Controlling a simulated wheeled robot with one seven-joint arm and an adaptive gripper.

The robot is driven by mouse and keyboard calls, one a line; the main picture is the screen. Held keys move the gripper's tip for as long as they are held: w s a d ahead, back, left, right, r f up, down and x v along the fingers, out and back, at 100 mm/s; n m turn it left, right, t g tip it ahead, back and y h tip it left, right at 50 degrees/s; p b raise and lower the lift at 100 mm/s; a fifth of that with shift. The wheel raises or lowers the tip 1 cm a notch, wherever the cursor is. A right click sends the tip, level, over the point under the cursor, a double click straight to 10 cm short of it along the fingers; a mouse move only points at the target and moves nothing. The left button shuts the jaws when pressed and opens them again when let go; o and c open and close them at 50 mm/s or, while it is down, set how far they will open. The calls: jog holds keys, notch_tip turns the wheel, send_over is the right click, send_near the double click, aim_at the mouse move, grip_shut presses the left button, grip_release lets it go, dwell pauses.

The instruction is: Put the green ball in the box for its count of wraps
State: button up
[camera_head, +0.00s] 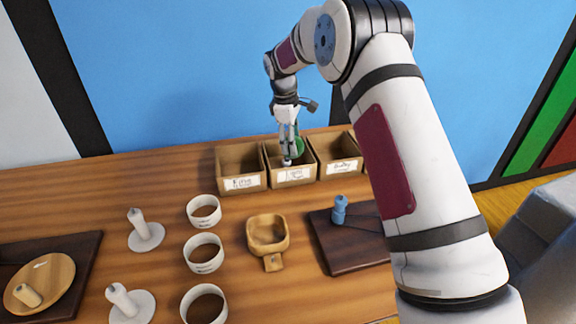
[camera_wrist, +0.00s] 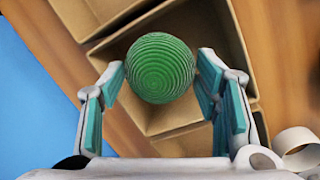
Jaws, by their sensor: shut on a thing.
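The green ball (camera_head: 299,146), ringed with fine grooves, is in my gripper (camera_head: 288,158). In the wrist view the ball (camera_wrist: 160,68) sits between the two teal-padded fingers, over an open box. In the head view my gripper is at the middle box (camera_head: 310,177), pointing down; the ball is partly hidden behind the fingers. A left box (camera_head: 256,183) and a right box (camera_head: 326,172) flank the middle one. Each has a white front label whose writing is too small to read surely. The ball's exact height against the box rim is unclear.
In front of the boxes stand several white rings (camera_head: 204,253), a wooden scoop-like bowl (camera_head: 268,248) and white pegs on round bases (camera_head: 146,238). A dark board (camera_head: 330,250) bears a blue peg (camera_head: 340,210). A wooden plate (camera_head: 50,290) lies at the left. A blue wall is behind.

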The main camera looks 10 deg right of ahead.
jog(key=o, duration=1)
notch_tip(320, 180, up, 12)
jog(key=a, duration=0.2)
jog(key=shift+s, duration=0.45)
jog(key=s+d+r+m+t+p, duration=0.1)
jog(key=s+r+m+p, duration=0.2)
jog(key=s+r, duration=0.75)
jog(key=s+d+r+m+t+p, duration=0.1)
jog(key=s+r+m+p, duration=0.2)
jog(key=s+r, duration=0.8)
jog(key=s+f+m+y+p, duration=0.1)
jog(key=s+f+m+p, duration=0.1)
jog(key=s, duration=1.3)
jog(key=s+f+m+t+p, duration=0.1)
jog(key=s+f+m+p, duration=0.1)
jog(key=s, duration=1.3)
jog(key=shift+d+f+m+y+p, duration=0.15)
jog(key=shift+d+m+y+p, duration=0.2)
jog(key=shift+m+p, duration=0.6)
